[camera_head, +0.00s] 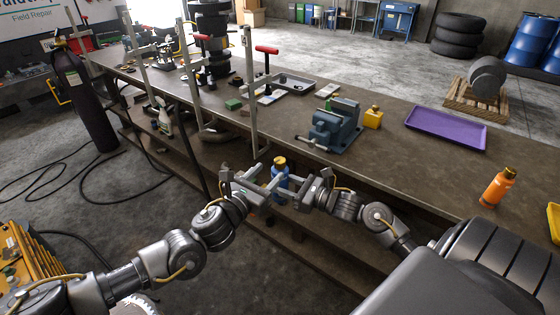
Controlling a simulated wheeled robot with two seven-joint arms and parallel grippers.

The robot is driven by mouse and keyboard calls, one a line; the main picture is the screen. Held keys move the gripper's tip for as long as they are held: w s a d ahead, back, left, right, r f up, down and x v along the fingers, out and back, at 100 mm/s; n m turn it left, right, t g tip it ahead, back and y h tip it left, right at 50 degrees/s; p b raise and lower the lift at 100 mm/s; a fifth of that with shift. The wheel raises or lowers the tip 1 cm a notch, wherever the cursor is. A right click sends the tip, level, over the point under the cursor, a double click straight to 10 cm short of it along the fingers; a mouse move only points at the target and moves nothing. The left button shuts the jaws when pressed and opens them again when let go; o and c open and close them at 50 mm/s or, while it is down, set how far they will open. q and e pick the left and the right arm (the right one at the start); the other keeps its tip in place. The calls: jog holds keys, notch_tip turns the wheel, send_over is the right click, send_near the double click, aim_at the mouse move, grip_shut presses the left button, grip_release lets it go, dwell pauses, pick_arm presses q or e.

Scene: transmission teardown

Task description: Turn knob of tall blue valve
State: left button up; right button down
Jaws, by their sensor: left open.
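A tall blue valve (281,182) with a gold knob (280,162) on top stands upright between my two grippers, in front of the workbench edge. My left gripper (257,182) is open, just left of the valve, with its fingers close to the body below the knob. My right gripper (298,190) is close on the valve's right side. Whether its jaws are shut on the valve cannot be made out.
A clamp with a red handle (266,50) rises at the bench's front edge.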

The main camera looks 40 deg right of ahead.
aim_at(275, 164)
pick_arm(q)
jog(key=shift+x, duration=3.55)
jog(key=shift+s, duration=0.1)
jog(key=c, duration=0.9)
jog(key=shift+m+g+h, duration=0.7)
jog(key=shift+m+g, duration=0.8)
jog(key=shift+g, duration=1)
jog(key=shift+c, duration=0.2)
jog(key=o, duration=0.9)
jog(key=shift+o, duration=0.2)
jog(key=shift+a, duration=0.1)
jog(key=s+a, duration=0.1)
jog(key=a, duration=1)
jog(key=shift+a, duration=0.4)
